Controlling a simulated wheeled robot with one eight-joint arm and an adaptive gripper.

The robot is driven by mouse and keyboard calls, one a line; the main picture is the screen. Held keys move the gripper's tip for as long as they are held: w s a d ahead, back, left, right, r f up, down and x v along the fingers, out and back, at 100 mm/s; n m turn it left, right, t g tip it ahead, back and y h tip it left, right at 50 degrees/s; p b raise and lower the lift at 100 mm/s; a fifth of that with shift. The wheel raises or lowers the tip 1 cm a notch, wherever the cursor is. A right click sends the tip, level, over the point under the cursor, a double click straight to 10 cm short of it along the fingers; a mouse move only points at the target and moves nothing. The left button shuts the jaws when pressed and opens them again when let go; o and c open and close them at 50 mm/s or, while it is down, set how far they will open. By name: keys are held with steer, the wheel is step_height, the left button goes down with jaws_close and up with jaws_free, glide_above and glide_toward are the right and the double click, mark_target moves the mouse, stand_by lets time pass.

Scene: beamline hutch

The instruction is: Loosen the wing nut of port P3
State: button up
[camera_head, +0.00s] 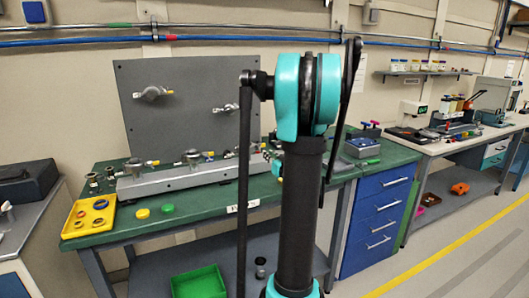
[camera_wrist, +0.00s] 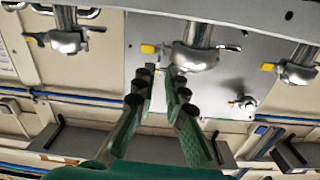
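In the wrist view, several metal clamp fittings with wing nuts hang from the top edge: a left fitting (camera_wrist: 68,41), a middle fitting (camera_wrist: 195,56) and a right fitting (camera_wrist: 298,72). The middle one has a yellow tab on its left side. No port label is readable, so I cannot tell which is P3. My gripper (camera_wrist: 164,76) is open, with its green fingers apart and nothing between them. Its tips are just below and left of the middle fitting; contact is not clear. In the head view, the metal manifold (camera_head: 175,183) stands on the green bench; my arm hides part of it and my gripper.
A grey upright panel (camera_head: 185,75) with two fittings stands behind the manifold. A yellow tray (camera_head: 72,236) of small parts, a yellow cap (camera_head: 142,213) and a green cap (camera_head: 168,208) lie at the bench front. A green bin (camera_head: 198,283) is below. Floor at right is clear.

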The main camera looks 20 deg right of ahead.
steer(key=shift+s, duration=2.4)
steer(key=s+a+f+g+y, duration=0.1)
steer(key=a, duration=0.4)
steer(key=s+a+f+n+g+y, duration=0.1)
steer(key=a+f+g, duration=0.1)
steer(key=a, duration=0.2)
steer(key=s+a+f+n+g+y, duration=0.1)
steer(key=a+f, duration=0.1)
steer(key=a, duration=0.3)
steer(key=shift+s+a+f+y, duration=0.2)
steer(key=shift+a+f+y, duration=0.1)
steer(key=shift+y, duration=0.1)
steer(key=s+a+f+g, duration=0.1)
steer(key=s+a, duration=0.1)
steer(key=s+a+f+g, duration=0.1)
steer(key=s+a+f, duration=0.1)
steer(key=s+a+f+g, duration=0.1)
steer(key=a+f+g, duration=0.1)
steer(key=shift+s+a+y, duration=0.3)
steer(key=shift+s, duration=0.1)
steer(key=s+f+g+h, duration=0.2)
steer(key=s+f+g, duration=0.1)
steer(key=s, duration=0.5)
steer(key=s+f+m+g+h, duration=0.1)
steer(key=s+f+g+h, duration=0.1)
steer(key=s+f, duration=0.4)
steer(key=s+h, duration=0.1)
steer(key=s, duration=0.1)
steer(key=shift+s+f+g, duration=0.3)
steer(key=shift+s+g, duration=0.1)
